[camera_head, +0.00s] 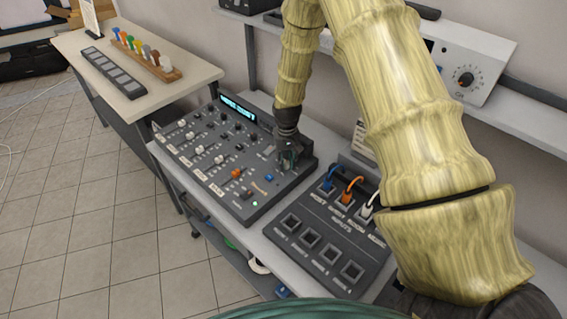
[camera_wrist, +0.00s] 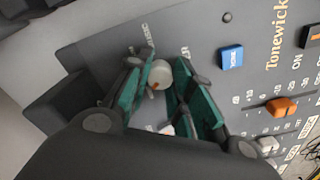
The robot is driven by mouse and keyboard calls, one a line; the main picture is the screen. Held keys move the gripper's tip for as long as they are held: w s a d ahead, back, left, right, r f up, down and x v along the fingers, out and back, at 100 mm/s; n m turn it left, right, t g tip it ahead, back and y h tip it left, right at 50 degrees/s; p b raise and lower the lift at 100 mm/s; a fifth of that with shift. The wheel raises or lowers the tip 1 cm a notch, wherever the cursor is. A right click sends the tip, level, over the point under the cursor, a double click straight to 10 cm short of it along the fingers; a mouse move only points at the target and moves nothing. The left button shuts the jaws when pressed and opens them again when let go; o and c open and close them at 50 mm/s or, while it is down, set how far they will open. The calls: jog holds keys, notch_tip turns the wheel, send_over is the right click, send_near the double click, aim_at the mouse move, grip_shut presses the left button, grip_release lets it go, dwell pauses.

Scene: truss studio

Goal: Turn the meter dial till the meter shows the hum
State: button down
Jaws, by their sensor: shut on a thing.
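The mixing console (camera_head: 222,165) is dark grey with faders and small knobs. My gripper (camera_head: 289,156) is at the console's right end, pointing down. In the wrist view my gripper (camera_wrist: 160,84) has its green-padded fingers either side of a pale round knob (camera_wrist: 160,72), shut on it. This knob appears to be the meter dial; small labels stand around it, partly covered by the fingers. Its pointer is not clear. The console's display (camera_head: 238,107) shows cyan text too small to read surely. In the head view the gripper hides the knob.
A blue button (camera_wrist: 231,57) and orange fader (camera_wrist: 282,106) lie near the knob. A patch box (camera_head: 325,240) with blue, orange and white plugs stands right of the console. A white unit (camera_head: 462,76) with a black dial sits on the shelf behind. A side table (camera_head: 195,75) holds coloured pegs.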

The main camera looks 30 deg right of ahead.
aim_at(287, 163)
jog(key=shift+s+f, duration=0.1)
jog(key=shift+s, duration=0.15)
jog(key=c, duration=1.2)
grip_release()
jog(key=shift+s+d, duration=0.1)
jog(key=shift+w, duration=0.2)
notch_tip(287, 163, up, 12)
